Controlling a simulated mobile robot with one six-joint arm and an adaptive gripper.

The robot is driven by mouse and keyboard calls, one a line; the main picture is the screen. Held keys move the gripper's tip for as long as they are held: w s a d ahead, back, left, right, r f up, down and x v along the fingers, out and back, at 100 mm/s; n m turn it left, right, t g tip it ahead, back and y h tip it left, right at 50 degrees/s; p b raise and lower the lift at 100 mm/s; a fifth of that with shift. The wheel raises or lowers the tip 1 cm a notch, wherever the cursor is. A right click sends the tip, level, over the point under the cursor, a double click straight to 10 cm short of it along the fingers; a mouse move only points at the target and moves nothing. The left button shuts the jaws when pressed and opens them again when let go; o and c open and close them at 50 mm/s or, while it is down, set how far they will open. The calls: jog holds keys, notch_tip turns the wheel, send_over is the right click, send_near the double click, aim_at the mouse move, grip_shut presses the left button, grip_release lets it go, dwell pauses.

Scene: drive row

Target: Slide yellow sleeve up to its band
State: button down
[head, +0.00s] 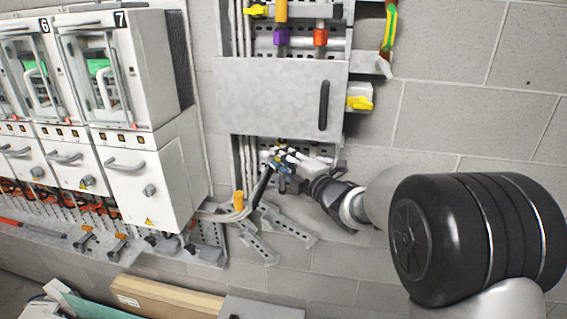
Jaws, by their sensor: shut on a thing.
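My gripper (279,158) reaches in from the right, just below a grey panel door (275,98). It is shut at a small cluster of yellow and blue parts on the wall. A bit of yellow shows between its fingertips and looks like the yellow sleeve, but the fingers cover most of it. Its band cannot be made out there. A yellow-orange length (281,10) shows on a pipe above the door, over a purple collar (281,36). A red-orange collar (320,37) sits on the pipe to its right.
White numbered cabinets (155,180) stand at the left. A yellow upright cylinder (239,200) and slotted metal brackets (258,245) are below left of my gripper. A yellow knob (360,103) juts out right of the door. The block wall (480,120) at right is bare.

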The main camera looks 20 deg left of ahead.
jog(key=c, duration=1.6)
grip_release()
jog(key=shift+r, duration=0.4)
jog(key=shift+o, duration=1.4)
jog(key=shift+f, duration=0.1)
jog(key=v, duration=1.2)
